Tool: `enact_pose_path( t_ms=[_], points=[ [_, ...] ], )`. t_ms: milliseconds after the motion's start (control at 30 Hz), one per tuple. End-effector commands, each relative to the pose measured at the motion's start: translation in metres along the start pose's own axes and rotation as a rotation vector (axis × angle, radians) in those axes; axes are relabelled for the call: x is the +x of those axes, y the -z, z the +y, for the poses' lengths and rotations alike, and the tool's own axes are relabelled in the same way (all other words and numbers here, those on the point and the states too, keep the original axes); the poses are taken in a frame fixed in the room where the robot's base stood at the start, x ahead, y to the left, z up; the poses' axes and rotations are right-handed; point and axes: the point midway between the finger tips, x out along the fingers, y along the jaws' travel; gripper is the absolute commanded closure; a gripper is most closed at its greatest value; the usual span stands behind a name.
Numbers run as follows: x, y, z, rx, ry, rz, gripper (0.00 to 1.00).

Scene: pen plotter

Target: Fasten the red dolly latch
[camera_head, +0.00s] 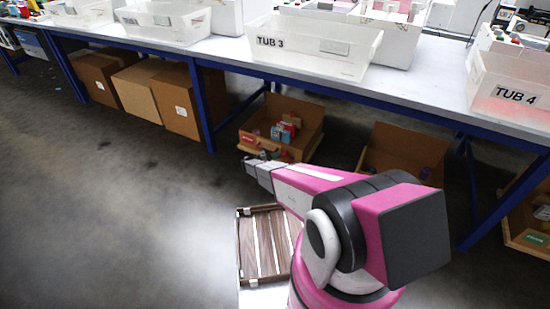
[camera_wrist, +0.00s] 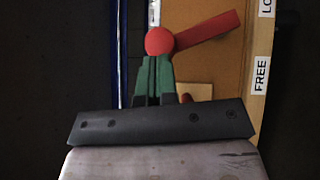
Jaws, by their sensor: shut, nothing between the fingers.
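The red latch shows in the wrist view as a round knob (camera_wrist: 159,41) with a flat lever (camera_wrist: 208,30) slanting up to the right. The lever's free end lies closer to the cut-off "LO" label (camera_wrist: 267,7) than to the "FREE" label (camera_wrist: 261,74). My gripper (camera_wrist: 154,62) has its green fingers together, with their tips at the lower edge of the knob; I cannot tell if they touch it. In the head view my gripper (camera_head: 255,165) is in front of an open box under the table. The latch cannot be made out there.
The open cardboard box (camera_head: 304,112) holds small packages, and another open box stands right of it. A blue-framed table (camera_head: 420,90) with white tubs is above. A slatted wooden deck (camera_head: 241,250) is below my arm. Floor at left is clear.

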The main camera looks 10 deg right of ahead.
Motion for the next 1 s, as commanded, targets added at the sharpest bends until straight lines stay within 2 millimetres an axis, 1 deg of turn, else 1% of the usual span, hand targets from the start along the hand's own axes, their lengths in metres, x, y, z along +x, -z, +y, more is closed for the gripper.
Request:
enact_pose_path(
  t_ms=[233, 433, 800, 1000],
  points=[
    [0.013, -0.016, 0.013, 0.132, 0.134, -0.001, 1.00],
    [0.027, -0.029, 0.018, 0.268, 0.269, -0.002, 1.00],
    [0.049, -0.051, 0.019, 0.495, 0.495, -0.002, 1.00],
    [0.057, -0.057, 0.015, 0.560, 0.560, -0.002, 1.00]
  ],
)
